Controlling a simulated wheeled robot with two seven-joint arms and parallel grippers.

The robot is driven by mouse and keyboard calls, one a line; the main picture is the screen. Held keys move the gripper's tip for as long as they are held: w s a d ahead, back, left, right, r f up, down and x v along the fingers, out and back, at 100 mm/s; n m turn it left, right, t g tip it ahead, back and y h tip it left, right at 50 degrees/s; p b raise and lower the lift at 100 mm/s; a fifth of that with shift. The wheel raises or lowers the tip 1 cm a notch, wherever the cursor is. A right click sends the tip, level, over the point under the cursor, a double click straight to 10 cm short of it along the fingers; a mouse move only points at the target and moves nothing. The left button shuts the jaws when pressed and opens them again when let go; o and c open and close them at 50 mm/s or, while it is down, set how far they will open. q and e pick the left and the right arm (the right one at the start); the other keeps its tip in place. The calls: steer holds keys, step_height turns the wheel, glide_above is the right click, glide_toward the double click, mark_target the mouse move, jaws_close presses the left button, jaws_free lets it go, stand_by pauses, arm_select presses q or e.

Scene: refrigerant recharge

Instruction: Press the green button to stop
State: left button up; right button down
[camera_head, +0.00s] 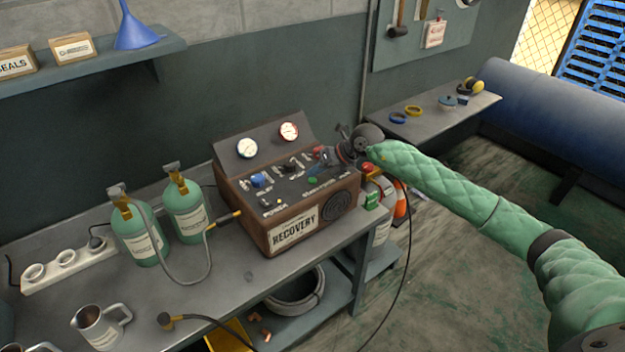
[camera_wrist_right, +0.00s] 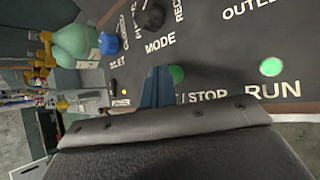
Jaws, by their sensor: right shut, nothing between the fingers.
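The brown recovery machine (camera_head: 290,232) stands on the workbench, with its dark control panel facing up. The round green button (camera_head: 312,180) sits on the panel's front part. In the right wrist view, the green button (camera_wrist_right: 177,74) is just right of my blue fingertips, above lettering that ends in "STOP", partly covered by a finger. My right gripper (camera_head: 320,163) is shut and empty over the panel, fingers pointing down at it. In the wrist view my right gripper (camera_wrist_right: 158,84) looks close beside the button; I cannot tell whether it touches. My left gripper is not in view.
A second green disc, the RUN lamp (camera_wrist_right: 271,66), lies right of the button. Two gauges (camera_head: 289,131) rise at the panel's back. Knobs and a mode dial (camera_wrist_right: 149,16) are near my fingers. Green cylinders (camera_head: 139,235) with a hose stand left of the machine.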

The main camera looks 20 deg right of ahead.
mark_target(316, 181)
stand_by(0.5)
steer(key=shift+f, duration=0.1)
steer(key=shift+f+b, duration=0.35)
steer(key=shift+b, duration=0.1)
steer(key=shift+f, duration=0.1)
stand_by(0.3)
steer(key=shift+r, duration=0.6)
steer(key=shift+r, duration=0.1)
steer(key=shift+r+p, duration=0.7)
steer(key=shift+r, duration=2.2)
steer(key=shift+a, duration=0.1)
